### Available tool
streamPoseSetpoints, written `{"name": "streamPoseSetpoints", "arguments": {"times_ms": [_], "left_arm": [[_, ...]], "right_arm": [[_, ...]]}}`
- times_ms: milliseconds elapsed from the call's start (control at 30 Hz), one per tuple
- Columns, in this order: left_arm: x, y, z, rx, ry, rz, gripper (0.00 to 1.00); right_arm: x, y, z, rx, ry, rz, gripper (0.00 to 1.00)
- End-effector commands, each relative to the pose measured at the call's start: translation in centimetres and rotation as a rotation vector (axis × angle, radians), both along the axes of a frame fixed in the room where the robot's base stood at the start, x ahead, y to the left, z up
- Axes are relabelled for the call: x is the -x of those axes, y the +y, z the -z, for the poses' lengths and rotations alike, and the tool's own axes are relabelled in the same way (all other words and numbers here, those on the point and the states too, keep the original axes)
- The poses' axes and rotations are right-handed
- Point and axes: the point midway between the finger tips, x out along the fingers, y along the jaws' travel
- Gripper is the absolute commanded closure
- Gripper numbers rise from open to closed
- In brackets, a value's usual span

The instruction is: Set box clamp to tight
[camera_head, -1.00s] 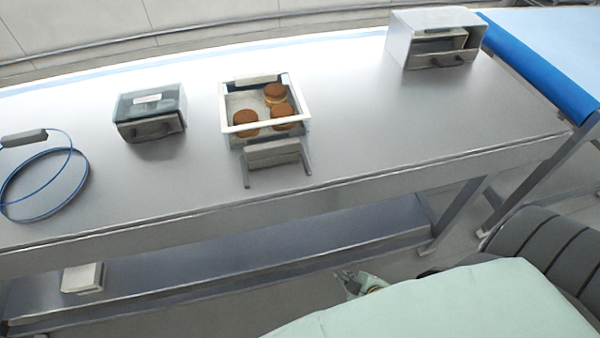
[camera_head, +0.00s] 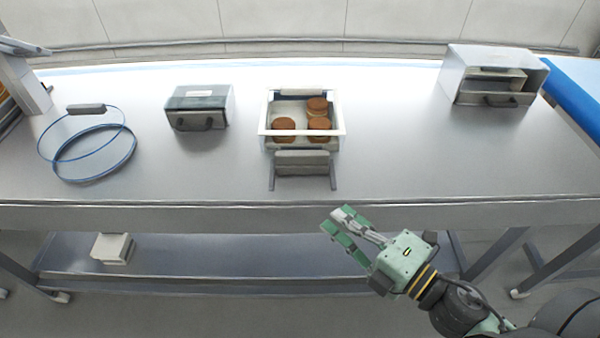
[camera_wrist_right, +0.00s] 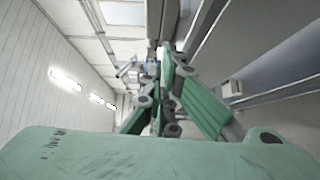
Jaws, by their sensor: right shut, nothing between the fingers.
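The box clamp holds a white-rimmed open box (camera_head: 264,115) near the middle of the bench in the head view. Several brown rounds (camera_head: 284,124) lie in it. A grey front jaw block (camera_head: 302,162) stands at the box's near side, between two short rails (camera_head: 333,178). I cannot tell whether the jaw touches the box. A grey pad (camera_head: 296,92) shows at the back wall. My right gripper (camera_head: 337,220) is shut and empty, in front of the bench edge and apart from the clamp. The wrist view shows its green fingers (camera_wrist_right: 165,75). My left gripper is not in view.
On the bench (camera_head: 420,165) stand a dark-lidded box (camera_head: 199,107) left of the clamp and a silver box with a handle (camera_head: 490,80) at the right. A blue cable coil (camera_head: 90,178) lies left. A white box (camera_head: 112,248) sits on the lower shelf.

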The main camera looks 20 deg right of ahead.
Motion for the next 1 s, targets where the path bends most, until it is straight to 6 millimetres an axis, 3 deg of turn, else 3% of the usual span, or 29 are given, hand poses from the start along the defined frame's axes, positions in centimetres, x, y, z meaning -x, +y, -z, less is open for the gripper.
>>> {"name": "streamPoseSetpoints", "arguments": {"times_ms": [167, 567, 767, 1000], "left_arm": [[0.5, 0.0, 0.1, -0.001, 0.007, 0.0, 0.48], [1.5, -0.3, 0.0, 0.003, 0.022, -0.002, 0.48], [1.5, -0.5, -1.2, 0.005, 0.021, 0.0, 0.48], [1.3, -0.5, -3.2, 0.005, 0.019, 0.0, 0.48]], "right_arm": [[0.7, 1.1, -2.0, 0.025, -0.047, -0.035, 1.0], [0.4, 1.2, -2.1, 0.024, -0.048, -0.036, 1.0], [-1.4, 2.2, -2.4, 0.024, -0.05, -0.036, 1.0], [-4.8, 4.0, -2.5, 0.024, -0.049, -0.034, 1.0]]}}
